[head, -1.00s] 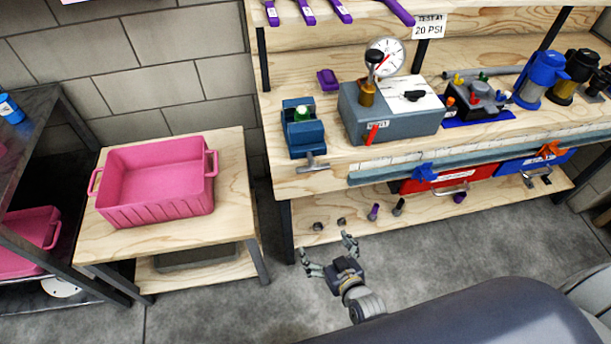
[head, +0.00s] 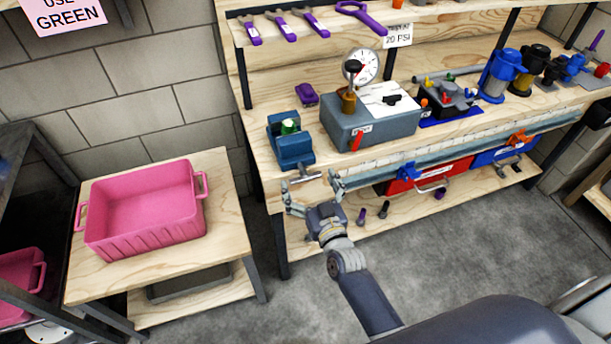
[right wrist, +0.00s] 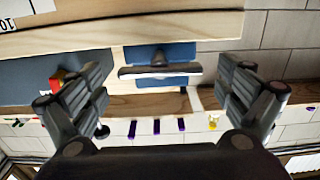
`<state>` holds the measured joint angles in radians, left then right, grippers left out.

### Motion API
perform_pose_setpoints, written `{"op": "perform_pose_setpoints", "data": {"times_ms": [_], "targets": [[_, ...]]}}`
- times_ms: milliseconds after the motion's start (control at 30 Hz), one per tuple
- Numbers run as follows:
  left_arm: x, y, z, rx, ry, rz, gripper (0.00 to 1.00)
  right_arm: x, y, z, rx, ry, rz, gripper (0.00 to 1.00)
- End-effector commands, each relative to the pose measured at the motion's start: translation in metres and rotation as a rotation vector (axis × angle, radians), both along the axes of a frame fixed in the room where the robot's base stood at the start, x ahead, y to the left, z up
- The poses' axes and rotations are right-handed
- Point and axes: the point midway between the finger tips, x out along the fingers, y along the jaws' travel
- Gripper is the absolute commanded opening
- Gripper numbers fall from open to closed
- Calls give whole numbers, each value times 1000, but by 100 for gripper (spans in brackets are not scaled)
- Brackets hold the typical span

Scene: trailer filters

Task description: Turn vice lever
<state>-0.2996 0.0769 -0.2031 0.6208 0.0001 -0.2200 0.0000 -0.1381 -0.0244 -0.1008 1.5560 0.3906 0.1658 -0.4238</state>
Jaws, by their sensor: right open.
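The blue vice (head: 290,142) sits at the left front corner of the workbench, with a green-topped part in its jaws. Its grey lever (head: 301,178), a T-shaped bar, sticks out past the bench's front edge. My right gripper (head: 312,193) is open just in front of and below the lever, its fingers on either side. In the right wrist view the lever (right wrist: 160,71) lies crosswise ahead, between the two spread fingers (right wrist: 162,92) and beyond their tips. I see no contact. My left gripper is not in view.
A grey test box with a gauge (head: 372,122) stands right of the vice. Below the bench, a lower shelf (head: 400,207) holds small purple and dark parts and red and blue boxes. A pink bin (head: 145,215) rests on a small table at the left.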

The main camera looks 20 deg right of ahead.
Motion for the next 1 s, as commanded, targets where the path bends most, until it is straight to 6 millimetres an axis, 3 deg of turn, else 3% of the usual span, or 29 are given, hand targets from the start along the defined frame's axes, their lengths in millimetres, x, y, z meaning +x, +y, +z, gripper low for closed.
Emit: {"op": "perform_pose_setpoints", "data": {"times_ms": [200, 533, 733, 1000], "targets": [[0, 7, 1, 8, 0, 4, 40, 20, 1, 0, 0, 0, 0, 95], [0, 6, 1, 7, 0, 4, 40, 22, 1, -1, 0, 2, 0, 95], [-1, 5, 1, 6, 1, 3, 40, 22, 1, -1, 0, 1, 0, 50], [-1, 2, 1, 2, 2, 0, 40, 22, 1, 0, 6, 1, 1, 50]]}}
